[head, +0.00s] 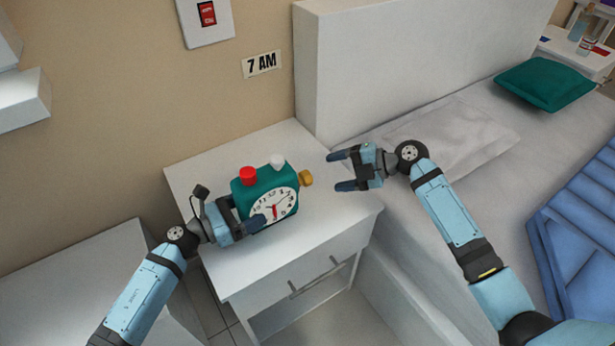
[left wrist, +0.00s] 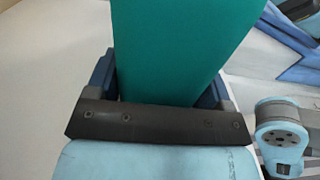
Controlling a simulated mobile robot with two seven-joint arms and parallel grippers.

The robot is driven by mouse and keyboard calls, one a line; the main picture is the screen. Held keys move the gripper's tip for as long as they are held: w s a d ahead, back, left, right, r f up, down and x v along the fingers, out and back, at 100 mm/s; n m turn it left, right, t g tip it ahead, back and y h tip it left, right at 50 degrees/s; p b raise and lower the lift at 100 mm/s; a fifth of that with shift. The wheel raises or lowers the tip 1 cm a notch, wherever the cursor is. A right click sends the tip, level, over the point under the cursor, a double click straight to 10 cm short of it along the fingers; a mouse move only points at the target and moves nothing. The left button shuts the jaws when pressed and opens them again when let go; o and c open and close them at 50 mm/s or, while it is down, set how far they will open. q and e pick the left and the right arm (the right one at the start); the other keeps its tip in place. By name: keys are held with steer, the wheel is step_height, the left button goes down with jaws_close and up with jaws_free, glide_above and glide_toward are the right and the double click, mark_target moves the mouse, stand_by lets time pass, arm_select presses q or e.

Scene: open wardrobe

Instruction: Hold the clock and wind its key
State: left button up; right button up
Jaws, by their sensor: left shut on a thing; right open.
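My left gripper (head: 243,212) is shut on the clock's left part, one finger across the front near the dial. In the left wrist view the green clock body (left wrist: 180,50) fills the space between the fingers. My right gripper (head: 347,171) is open and empty, to the right of the key and apart from it, its fingers pointing left.
The white nightstand (head: 215,265) has clear room in front of and behind the clock. A bed with a white headboard (head: 400,70) and grey pillow (head: 455,135) is on the right. A "7 AM" sign (head: 262,64) and a red switch (head: 207,13) are on the wall.

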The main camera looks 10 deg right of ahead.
mark_target(312, 177)
steer(key=x, duration=0.8)
steer(key=shift+a, duration=0.1)
steer(key=c, duration=0.9)
